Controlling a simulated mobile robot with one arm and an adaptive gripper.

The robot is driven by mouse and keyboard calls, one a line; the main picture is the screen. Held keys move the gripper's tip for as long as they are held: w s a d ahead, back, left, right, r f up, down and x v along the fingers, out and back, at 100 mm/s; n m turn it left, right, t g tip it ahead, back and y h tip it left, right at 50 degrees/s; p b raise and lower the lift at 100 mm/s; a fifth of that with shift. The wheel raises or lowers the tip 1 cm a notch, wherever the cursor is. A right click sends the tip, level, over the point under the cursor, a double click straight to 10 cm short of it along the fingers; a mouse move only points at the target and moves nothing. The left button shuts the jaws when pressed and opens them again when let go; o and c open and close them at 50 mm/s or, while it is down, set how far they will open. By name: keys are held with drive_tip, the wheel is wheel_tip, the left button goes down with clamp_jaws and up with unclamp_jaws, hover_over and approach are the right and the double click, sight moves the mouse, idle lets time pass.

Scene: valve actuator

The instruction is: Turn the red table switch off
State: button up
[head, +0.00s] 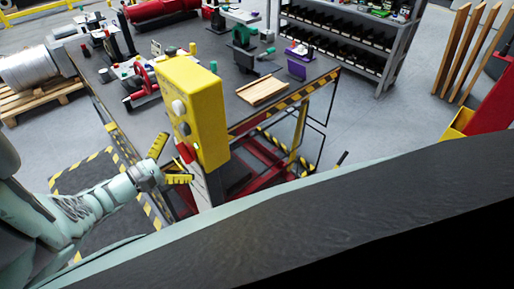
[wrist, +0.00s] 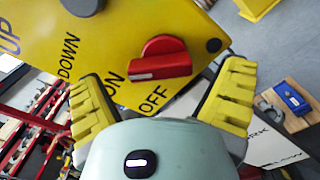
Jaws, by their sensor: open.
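The red switch (wrist: 162,62) is a rotary knob on the yellow control box (wrist: 120,32), which also shows in the head view (head: 207,110). Its bar lies nearly level in the wrist view, with a pale mark on its left part, toward the word ON. The word OFF is below the knob. My gripper (wrist: 165,76) is open and empty, its yellow fingers spread to the left and right of the knob, with no visible contact. In the head view my gripper (head: 172,163) is at the lower left side of the box.
A black knob (wrist: 83,4) sits above DOWN on the same panel. The box stands at the edge of a dark workbench (head: 225,88) carrying tools and a wooden board (head: 263,91). A shelf rack (head: 345,45) stands behind.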

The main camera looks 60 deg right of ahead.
drive_tip(key=shift+x, duration=0.9)
drive_tip(key=shift+a, duration=0.1)
drive_tip(key=c, duration=1.2)
